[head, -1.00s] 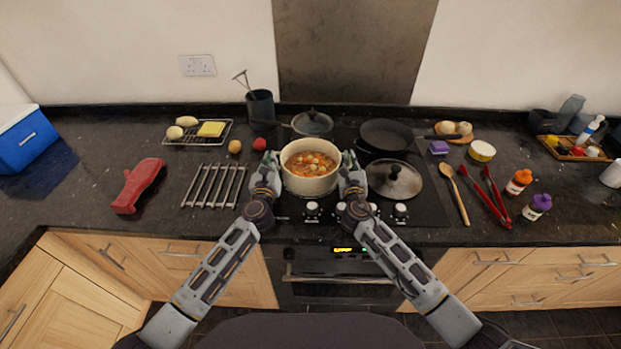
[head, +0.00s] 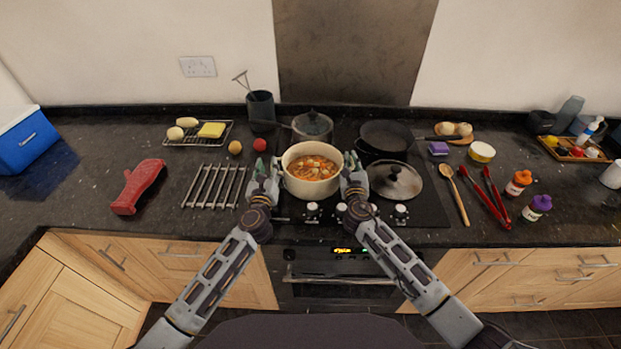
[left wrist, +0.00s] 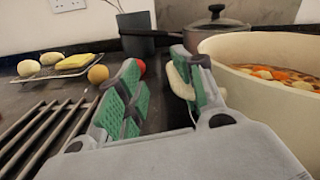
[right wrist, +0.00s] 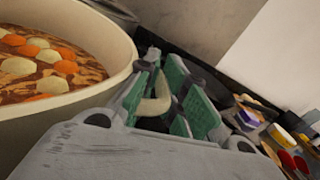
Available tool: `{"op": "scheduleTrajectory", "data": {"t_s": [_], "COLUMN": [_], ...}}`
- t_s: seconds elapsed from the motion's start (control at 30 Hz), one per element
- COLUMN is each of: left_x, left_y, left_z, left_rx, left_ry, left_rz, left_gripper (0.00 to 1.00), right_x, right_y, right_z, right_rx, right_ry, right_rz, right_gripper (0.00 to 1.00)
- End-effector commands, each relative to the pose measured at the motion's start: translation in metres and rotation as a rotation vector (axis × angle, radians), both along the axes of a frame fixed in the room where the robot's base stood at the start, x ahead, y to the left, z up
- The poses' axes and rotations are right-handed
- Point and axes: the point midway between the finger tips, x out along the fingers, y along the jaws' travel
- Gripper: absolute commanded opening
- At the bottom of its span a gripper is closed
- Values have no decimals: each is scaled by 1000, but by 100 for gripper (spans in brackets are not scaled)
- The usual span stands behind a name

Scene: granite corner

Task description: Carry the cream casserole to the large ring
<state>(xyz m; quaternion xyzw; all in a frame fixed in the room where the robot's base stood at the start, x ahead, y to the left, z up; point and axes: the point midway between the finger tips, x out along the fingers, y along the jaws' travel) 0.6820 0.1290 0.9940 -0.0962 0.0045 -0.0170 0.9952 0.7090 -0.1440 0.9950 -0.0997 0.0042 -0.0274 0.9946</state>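The cream casserole (head: 312,190), full of vegetable soup, is upright at the front left of the black hob, over the ring there; that ring is hidden beneath it. My left gripper (head: 262,166) is open at its left handle (left wrist: 180,84), which lies between the fingers, close to the one nearer the pot. My right gripper (head: 354,168) is open, with the right handle (right wrist: 158,100) between its spread fingers. Both wrist views show gaps between handle and fingers. I cannot tell whether the pot's base touches the hob.
A lidded saucepan (head: 313,125) stands directly behind the casserole. A black frying pan (head: 385,137) is at the back right, and a glass lid (head: 397,181) lies at the front right. A metal rack (head: 214,186) lies left of the hob. Knobs (head: 312,210) line its front edge.

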Motion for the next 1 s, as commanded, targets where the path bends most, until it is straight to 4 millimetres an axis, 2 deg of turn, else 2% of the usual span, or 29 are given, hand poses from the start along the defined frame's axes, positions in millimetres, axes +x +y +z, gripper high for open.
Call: {"op": "scheduleTrajectory", "data": {"t_s": [0.03,0.3,0.5,0.7,1.0], "left_x": [-5,-27,-41,-50,-54], "left_y": [-6,-11,-9,-6,-4], "left_z": [3,2,0,0,0], "left_rx": [-6,-8,-8,-6,-5], "left_ry": [-5,-2,0,1,1], "left_rz": [-12,-23,-21,-15,-12], "left_gripper": [42,42,42,42,42], "right_x": [0,1,1,0,-1], "right_y": [3,2,2,4,7], "right_z": [3,4,3,3,2], "right_rx": [2,1,-1,2,3], "right_ry": [-4,-4,-3,-3,-2], "right_rz": [3,0,0,6,11], "right_gripper": [27,27,27,27,27]}}
